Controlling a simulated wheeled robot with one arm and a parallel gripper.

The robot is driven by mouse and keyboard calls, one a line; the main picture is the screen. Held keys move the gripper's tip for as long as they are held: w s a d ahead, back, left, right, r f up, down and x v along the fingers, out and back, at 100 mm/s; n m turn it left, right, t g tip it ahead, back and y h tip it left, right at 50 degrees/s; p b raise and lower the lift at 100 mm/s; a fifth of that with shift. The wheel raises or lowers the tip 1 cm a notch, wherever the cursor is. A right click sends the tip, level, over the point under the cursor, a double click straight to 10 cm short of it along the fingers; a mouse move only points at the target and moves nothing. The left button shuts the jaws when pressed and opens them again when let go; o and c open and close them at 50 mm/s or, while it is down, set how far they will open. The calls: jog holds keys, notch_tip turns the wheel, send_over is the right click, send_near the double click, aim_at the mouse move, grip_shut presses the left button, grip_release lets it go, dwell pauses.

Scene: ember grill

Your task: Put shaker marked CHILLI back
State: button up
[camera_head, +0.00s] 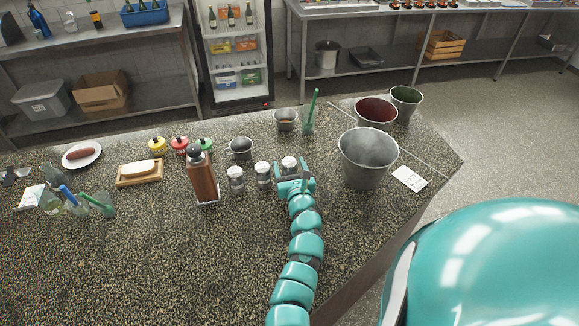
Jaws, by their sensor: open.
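The right shaker looks upright.
A brown pepper mill (202,182) stands left of the shakers. A large metal bucket (367,160) and a white card (410,178) are to the right. Behind are a small dark cup (241,149) and a metal cup (286,121). The counter's front left is clear.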

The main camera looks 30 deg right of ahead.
jog(key=b+v, duration=0.2)
jog(key=v, duration=1)
dwell(0.4)
